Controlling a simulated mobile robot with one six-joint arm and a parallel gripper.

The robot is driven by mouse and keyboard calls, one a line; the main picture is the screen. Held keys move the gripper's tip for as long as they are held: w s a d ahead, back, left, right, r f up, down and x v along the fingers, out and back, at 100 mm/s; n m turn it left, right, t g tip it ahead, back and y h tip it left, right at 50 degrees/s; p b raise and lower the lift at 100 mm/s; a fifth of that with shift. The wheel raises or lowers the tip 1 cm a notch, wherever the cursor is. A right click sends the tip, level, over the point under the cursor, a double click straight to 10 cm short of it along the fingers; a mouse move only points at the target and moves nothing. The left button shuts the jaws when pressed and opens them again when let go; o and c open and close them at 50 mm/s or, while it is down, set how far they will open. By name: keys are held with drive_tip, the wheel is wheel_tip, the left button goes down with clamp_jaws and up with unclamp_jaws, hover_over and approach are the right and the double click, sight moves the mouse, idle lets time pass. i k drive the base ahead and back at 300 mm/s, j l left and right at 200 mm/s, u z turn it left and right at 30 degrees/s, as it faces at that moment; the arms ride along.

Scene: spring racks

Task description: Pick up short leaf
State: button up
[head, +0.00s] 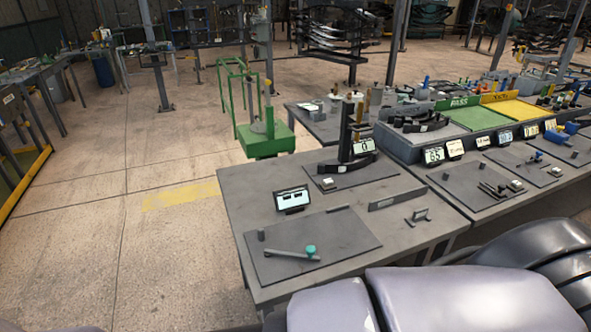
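A dark, short curved strip that looks like a leaf (344,165) rests at the foot of an upright gauge post on the near workbench (232,200). More dark curved leaves (425,125) lie in a grey bay on the bench at right. Long leaf springs (335,42) are stacked on a rack at the back. I cannot tell for certain which piece is the short leaf. My gripper is not in view. Smooth grey rounded parts, likely my own arm, fill the bottom right and hide the near edge of the bench.
A small tablet (292,199) and a flat plate (345,246) with a teal-knobbed lever (295,254) are on the near bench. A green stand (265,140) is behind it. Green and yellow trays (475,118) are at right.

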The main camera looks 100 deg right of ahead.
sight(323, 169)
drive_tip(key=i+z, duration=0.35)
drive_tip(key=i+j+z, duration=0.1)
drive_tip(key=i+z, duration=0.3)
drive_tip(key=i+j+z, duration=0.15)
drive_tip(key=z, duration=0.2)
drive_tip(key=i+l+z, duration=0.25)
drive_tip(key=z, duration=0.2)
drive_tip(key=i+l+z, duration=0.15)
drive_tip(key=i+z, duration=0.15)
drive_tip(key=z, duration=0.15)
drive_tip(key=i+l+z, duration=0.1)
drive_tip(key=i+z, duration=0.2)
drive_tip(key=z, duration=0.2)
drive_tip(key=i+j+z, duration=0.1)
drive_tip(key=i+z, duration=0.2)
drive_tip(key=z, duration=0.15)
drive_tip(key=i+j+z, duration=0.15)
drive_tip(key=i+z, duration=0.15)
drive_tip(key=z, duration=0.15)
drive_tip(key=i+j+z, duration=0.25)
drive_tip(key=z, duration=0.2)
drive_tip(key=i+j+z, duration=0.2)
drive_tip(key=j+z, duration=0.25)
drive_tip(key=i+l+z, duration=0.1)
drive_tip(key=i+z, duration=0.15)
drive_tip(key=z, duration=0.15)
drive_tip(key=i+z, duration=0.35)
drive_tip(key=k, duration=0.05)
